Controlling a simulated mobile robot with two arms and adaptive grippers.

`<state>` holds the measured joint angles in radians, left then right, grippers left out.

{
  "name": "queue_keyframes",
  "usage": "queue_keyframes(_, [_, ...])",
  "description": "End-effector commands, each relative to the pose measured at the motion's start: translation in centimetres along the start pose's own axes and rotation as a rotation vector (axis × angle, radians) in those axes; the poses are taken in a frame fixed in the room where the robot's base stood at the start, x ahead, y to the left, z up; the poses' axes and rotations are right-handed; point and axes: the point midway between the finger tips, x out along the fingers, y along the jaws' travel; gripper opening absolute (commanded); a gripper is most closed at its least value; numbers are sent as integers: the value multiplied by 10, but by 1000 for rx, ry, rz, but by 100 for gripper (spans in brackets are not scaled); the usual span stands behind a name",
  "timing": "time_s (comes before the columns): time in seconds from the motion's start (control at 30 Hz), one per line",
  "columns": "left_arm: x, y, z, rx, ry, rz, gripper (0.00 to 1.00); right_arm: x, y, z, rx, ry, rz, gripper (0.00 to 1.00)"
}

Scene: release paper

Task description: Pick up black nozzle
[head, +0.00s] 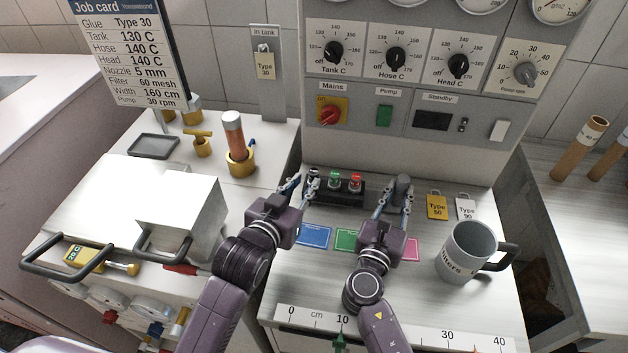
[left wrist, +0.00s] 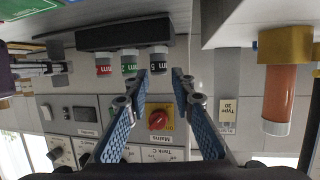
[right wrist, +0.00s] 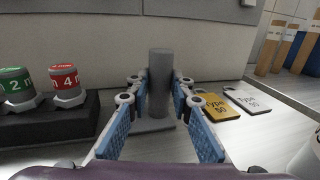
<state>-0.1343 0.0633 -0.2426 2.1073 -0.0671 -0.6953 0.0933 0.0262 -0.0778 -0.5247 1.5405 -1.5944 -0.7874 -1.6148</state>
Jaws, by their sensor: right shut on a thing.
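The black nozzle marked 5 (left wrist: 158,60) sits in the dark rack (left wrist: 125,36), at one end of a row with a green and a red nozzle. In the head view, the black nozzle (head: 313,174) is at the rack's left end. My left gripper (head: 300,184) is open beside that end; in its wrist view, the nozzle is just beyond and between the spread fingertips (left wrist: 157,88), with no clear contact. My right gripper (head: 399,194) is shut on a grey upright post (right wrist: 160,80) standing on a flat base, right of the rack.
The green nozzle (head: 334,178) and red nozzle (head: 355,181) stand close to the black one. Type 50 (head: 437,206) and Type 90 (head: 466,208) tags and a mug (head: 466,251) lie to the right. A glue stick in a yellow holder (head: 240,160) stands left. The control panel (head: 400,130) rises behind.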

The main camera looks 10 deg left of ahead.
Motion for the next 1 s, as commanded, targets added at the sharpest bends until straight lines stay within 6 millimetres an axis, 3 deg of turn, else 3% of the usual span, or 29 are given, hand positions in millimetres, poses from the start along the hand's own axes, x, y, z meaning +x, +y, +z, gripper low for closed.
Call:
queue_keyframes(0.27, [23, 1, -1, -2, 3, 1, 23, 0, 0, 0, 0, 1, -1, 0])
queue_keyframes(0.5, [57, 2, -1, -2, 2, 1, 23, 0, 0, 0, 0, 1, 0, 0])
queue_keyframes(0.83, [64, 3, -1, -2, 2, 2, 23, 0, 0, -1, 0, 1, -1, 0])
queue_keyframes(1.0, [64, 2, -1, -2, 1, 2, 6, 0, 0, -1, 0, 1, -1, 0])
